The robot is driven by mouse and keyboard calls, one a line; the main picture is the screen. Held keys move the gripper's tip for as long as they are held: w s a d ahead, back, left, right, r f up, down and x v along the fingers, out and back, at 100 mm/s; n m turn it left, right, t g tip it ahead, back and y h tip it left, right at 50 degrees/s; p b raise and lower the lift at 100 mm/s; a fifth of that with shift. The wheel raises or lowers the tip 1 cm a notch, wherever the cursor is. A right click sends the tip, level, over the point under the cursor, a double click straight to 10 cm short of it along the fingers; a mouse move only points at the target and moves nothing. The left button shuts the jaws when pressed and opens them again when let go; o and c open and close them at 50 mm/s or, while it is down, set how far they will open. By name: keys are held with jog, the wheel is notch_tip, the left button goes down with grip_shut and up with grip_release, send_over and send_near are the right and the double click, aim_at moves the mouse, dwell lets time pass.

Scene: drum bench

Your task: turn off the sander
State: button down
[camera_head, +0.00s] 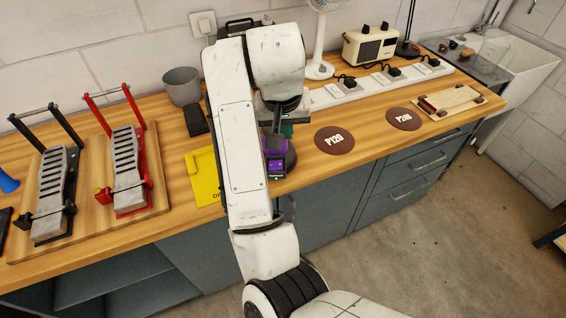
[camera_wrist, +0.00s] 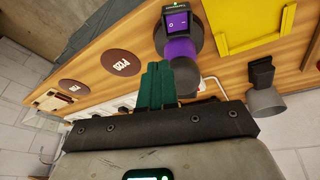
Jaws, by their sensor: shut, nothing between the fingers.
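The sander, purple and black, stands on the wooden bench (camera_head: 180,110). In the head view its purple part (camera_head: 277,163) shows just beyond my arm, partly hidden by it. My gripper has green fingers (camera_wrist: 157,86), which are shut and empty, close beside the sander's rounded grey end. In the head view my gripper (camera_head: 287,130) is mostly hidden by my arm, above the sander. I cannot tell whether the fingers touch it.
A yellow tray (camera_head: 204,177) and a grey cup (camera_head: 182,86) are left of my arm. Brown discs (camera_head: 334,140) and a wooden toy car (camera_head: 449,101) lie to the right. A white power strip (camera_head: 385,80) with black plugs runs behind.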

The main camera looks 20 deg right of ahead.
aim_at(279, 164)
jog(key=a+r, duration=0.2)
jog(key=shift+a+r+y, duration=0.2)
jog(key=shift+a+y, duration=0.1)
jog(key=shift+f, duration=0.15)
jog(key=x, duration=0.4)
jog(key=b+x, duration=0.1)
jog(key=x, duration=0.4)
jog(key=s+x, duration=0.1)
jog(key=x, duration=0.3)
jog(key=shift+f, duration=0.5)
jog(key=shift+w, duration=0.1)
